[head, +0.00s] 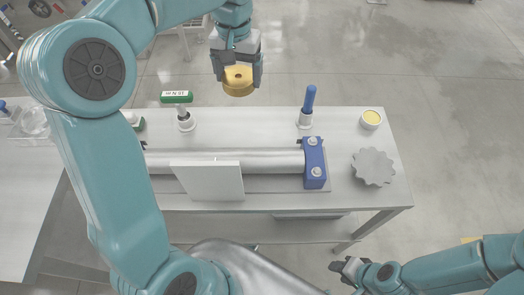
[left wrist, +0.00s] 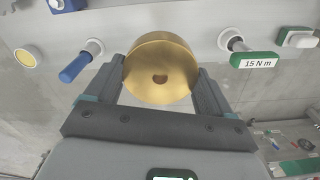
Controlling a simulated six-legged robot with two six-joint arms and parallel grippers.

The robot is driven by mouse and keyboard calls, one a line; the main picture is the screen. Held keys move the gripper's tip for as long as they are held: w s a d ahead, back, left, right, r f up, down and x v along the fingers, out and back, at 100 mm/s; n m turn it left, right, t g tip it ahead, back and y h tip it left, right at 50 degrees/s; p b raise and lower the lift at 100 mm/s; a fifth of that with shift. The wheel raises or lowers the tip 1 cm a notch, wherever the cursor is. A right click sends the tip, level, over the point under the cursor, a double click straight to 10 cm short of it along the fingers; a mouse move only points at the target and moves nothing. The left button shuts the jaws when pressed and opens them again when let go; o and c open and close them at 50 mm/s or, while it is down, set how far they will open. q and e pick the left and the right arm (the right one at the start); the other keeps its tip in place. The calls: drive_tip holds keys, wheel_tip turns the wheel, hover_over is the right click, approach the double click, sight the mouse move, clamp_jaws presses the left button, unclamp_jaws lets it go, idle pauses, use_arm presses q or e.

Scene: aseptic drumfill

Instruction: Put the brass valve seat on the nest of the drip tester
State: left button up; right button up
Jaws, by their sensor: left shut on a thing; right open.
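The brass valve seat (head: 238,83) is a thick gold disc with a small central hole. My left gripper (head: 237,72) is shut on it and holds it in the air beyond the far edge of the grey table (head: 346,190). In the left wrist view the seat (left wrist: 161,60) sits between the two dark fingers (left wrist: 160,92), its round face and hole in plain sight. My right gripper (head: 350,268) is open and empty, low at the lower right, off the table. I cannot tell which thing is the drip tester or its nest; a clear item (head: 33,122) stands at far left.
On the table are a silver cylinder (head: 270,160) in a blue clamp (head: 315,165), a white panel (head: 212,181), a scalloped grey disc (head: 373,166) and a yellow-topped cup (head: 371,118). A blue-handled tool (head: 309,98) and a green "15 N m" tool (head: 176,97) stand along the far edge.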

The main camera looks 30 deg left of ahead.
use_arm(q)
drive_tip(key=shift+a+f+b, duration=0.3)
drive_tip(key=shift+a+f, duration=0.05)
drive_tip(key=b, duration=0.1)
hover_over(240, 135)
wheel_tip(240, 135, down, 15)
drive_tip(key=shift+a+r, duration=0.1)
drive_tip(key=shift+w+f, duration=0.1)
drive_tip(key=shift+f, duration=2.6)
drive_tip(key=shift+b, duration=0.3)
drive_tip(key=shift+f, duration=0.1)
drive_tip(key=o, duration=1.5)
